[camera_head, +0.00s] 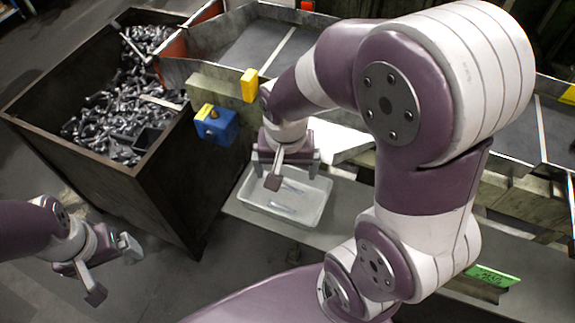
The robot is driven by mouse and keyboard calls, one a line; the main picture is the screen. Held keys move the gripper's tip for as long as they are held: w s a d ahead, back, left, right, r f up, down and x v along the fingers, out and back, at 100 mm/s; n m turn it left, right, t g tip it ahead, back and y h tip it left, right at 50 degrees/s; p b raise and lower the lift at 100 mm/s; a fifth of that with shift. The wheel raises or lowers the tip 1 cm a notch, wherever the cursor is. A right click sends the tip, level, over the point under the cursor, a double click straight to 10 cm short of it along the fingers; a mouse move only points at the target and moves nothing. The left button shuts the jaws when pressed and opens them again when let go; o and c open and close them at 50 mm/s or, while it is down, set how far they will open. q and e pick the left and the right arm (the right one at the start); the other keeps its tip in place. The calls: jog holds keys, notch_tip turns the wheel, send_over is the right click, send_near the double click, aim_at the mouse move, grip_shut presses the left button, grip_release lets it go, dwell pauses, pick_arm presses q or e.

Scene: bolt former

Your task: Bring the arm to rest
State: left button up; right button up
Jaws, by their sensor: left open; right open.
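My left gripper (113,272) is at the lower left, over the dark floor in front of the large bin. It is open, with nothing between its fingers. My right arm reaches across the middle and right of the view, bent at the elbow. My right gripper (286,177) points down over the far part of a pale grey tray (268,217). It is open and I see nothing held in it. A few slim metal parts (286,198) lie in the tray. I cannot tell the height of the gripper above the tray.
A large dark bin (165,190) full of metal parts (122,105) stands at the upper left. A grey bench (345,222) carries the tray. A blue block (216,126) and a yellow block (249,85) sit by the machine. A green label (492,276) is at the lower right.

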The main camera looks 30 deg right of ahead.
jog(key=n, duration=0.2)
jog(key=s+f+n, duration=0.1)
jog(key=n, duration=0.1)
jog(key=s+f+n, duration=0.1)
jog(key=n, duration=0.1)
jog(key=shift+a+f, duration=0.25)
dwell(0.4)
